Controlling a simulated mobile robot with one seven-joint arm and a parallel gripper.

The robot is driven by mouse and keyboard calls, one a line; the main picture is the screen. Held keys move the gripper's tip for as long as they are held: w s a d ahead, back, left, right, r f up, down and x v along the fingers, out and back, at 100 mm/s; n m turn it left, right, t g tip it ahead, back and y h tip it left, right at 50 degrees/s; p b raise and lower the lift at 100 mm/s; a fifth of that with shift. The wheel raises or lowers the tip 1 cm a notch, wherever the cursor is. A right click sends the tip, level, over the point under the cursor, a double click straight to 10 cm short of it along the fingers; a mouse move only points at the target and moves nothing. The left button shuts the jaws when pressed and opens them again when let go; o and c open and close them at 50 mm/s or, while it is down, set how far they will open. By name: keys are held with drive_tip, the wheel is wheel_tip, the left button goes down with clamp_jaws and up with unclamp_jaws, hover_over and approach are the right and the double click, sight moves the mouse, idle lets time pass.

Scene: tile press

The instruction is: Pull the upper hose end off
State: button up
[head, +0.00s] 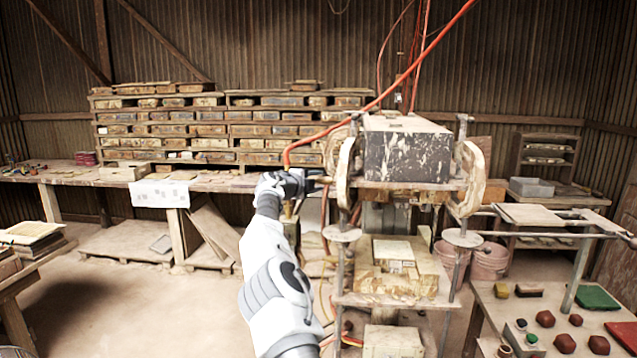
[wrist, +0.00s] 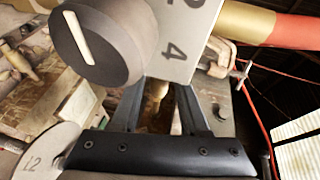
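An orange-red hose (head: 372,104) comes down from the upper right and bends down at the press's left side. Its end meets the place where my gripper (head: 302,183) is, beside a brass-coloured fitting (head: 321,180). In the wrist view a thick red hose with a tan sleeve (wrist: 243,22) crosses the top right. The two dark fingers of my gripper (wrist: 163,88) stand apart at their bases, with a brass-coloured piece (wrist: 157,89) between them farther off. A grey knob and a numbered plate hide the fingertips. I cannot tell whether they touch the hose.
The press (head: 408,150) stands right of my gripper. In the wrist view the grey knob (wrist: 92,45), numbered plate (wrist: 187,35) and a round disc marked 12 (wrist: 45,152) are close to the fingers. Another orange hose (head: 326,215) hangs below. Open floor (head: 130,300) lies to the left.

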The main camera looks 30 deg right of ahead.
drive_tip(key=shift+s+d, duration=0.1)
drive_tip(key=shift+d, duration=0.1)
drive_tip(key=shift+s+a+b, duration=0.2)
drive_tip(key=shift+a+b, duration=0.2)
drive_tip(key=shift+b, duration=0.25)
drive_tip(key=b+v, duration=0.9)
drive_tip(key=v, duration=0.7)
drive_tip(key=shift+a+r, duration=0.2)
drive_tip(key=shift+a, duration=0.1)
drive_tip(key=shift+s, duration=0.15)
